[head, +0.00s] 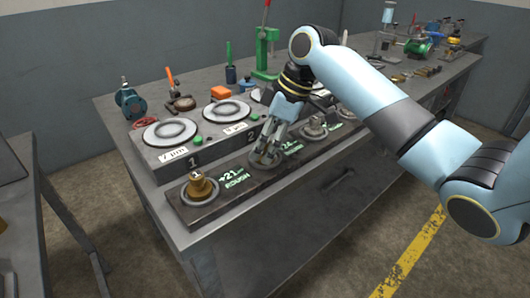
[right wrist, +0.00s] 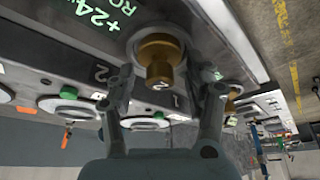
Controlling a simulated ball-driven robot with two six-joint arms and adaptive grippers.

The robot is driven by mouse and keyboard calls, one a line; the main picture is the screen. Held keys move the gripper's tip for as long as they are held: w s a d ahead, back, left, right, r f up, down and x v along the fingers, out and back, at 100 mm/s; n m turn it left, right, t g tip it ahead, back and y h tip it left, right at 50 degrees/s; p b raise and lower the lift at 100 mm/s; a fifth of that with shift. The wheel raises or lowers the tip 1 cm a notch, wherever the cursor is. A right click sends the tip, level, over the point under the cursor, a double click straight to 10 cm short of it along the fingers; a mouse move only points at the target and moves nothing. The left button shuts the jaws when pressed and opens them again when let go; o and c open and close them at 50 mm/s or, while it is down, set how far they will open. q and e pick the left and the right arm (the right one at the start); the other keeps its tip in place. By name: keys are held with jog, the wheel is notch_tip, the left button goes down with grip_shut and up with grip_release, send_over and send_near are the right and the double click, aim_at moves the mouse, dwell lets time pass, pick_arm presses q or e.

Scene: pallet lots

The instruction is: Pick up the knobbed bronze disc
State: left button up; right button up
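A knobbed bronze disc (head: 201,187) sits upright in a round seat at the left end of the dark front rail (head: 180,214). A second bronze knobbed piece (right wrist: 158,58) sits in a pale ring and shows in the right wrist view between my fingers; in the head view the fingers mostly hide it. My right gripper (head: 266,156) points down over this second seat. In the right wrist view the right gripper (right wrist: 167,76) is open, its fingers apart on either side of the knob. Another bronze piece (right wrist: 233,95) shows beyond one finger. My left gripper is not in view.
A raised grey block with round plates (head: 170,131) stands behind the rail. A grey knobbed piece (head: 314,127) sits farther right on the rail.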

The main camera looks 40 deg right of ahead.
grip_shut()
jog(key=shift+r, duration=0.1)
dwell(0.3)
